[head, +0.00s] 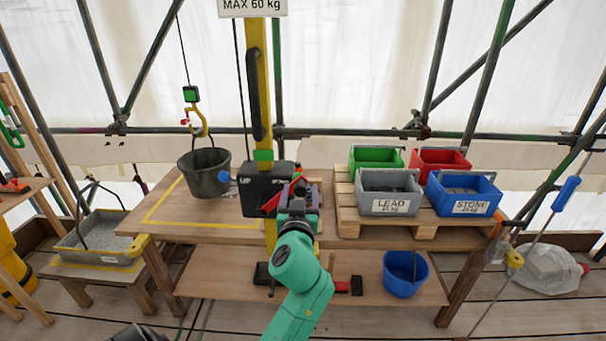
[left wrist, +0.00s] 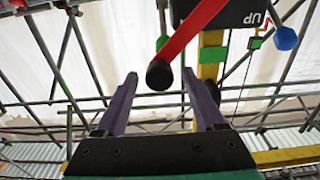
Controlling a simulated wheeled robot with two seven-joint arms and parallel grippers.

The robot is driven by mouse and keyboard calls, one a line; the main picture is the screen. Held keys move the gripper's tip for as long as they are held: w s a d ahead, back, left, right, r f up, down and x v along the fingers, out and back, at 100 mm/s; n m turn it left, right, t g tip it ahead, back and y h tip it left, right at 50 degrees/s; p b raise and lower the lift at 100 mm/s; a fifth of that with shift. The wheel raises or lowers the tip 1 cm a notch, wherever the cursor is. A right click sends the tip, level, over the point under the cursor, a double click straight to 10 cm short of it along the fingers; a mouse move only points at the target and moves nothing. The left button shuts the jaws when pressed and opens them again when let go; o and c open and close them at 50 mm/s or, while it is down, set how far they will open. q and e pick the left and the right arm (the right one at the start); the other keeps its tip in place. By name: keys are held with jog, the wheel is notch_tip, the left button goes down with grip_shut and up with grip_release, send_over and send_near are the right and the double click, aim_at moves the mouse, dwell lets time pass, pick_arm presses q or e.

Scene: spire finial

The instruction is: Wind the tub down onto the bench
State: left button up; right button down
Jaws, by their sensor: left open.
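The tub (head: 203,174), a dark bucket, hangs upright from a yellow hook (head: 196,120) on a cable. In the picture it is over the yellow-outlined area of the bench (head: 172,228); the gap below it is hard to judge. The winch (head: 268,188) is a black box marked UP on a yellow post, with a red crank (left wrist: 198,32) and a blue ball knob (left wrist: 286,38). My left gripper (head: 299,196) is open at the crank. In the left wrist view, the crank's black grip (left wrist: 160,75) appears between the purple fingers, apparently not clamped. My right gripper is not in view.
A pallet on the right carries green, red, grey LEAD (head: 390,193) and blue STONE (head: 462,194) bins. A blue bucket (head: 405,273) stands on the lower shelf. A grey tray (head: 98,240) rests on a low stool at left. Scaffold poles stand behind.

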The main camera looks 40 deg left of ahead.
aim_at(302, 184)
pick_arm(q)
jog(key=x, duration=0.3)
jog(key=shift+w+a+r+p, duration=0.1)
jog(key=shift+w+p, duration=0.15)
jog(key=shift+p, duration=0.15)
jog(key=shift+a+f, duration=0.2)
jog(key=shift+a, duration=0.05)
jog(key=shift+d+r, duration=0.1)
jog(key=shift+d, duration=0.1)
jog(key=c, duration=1.1)
grip_shut()
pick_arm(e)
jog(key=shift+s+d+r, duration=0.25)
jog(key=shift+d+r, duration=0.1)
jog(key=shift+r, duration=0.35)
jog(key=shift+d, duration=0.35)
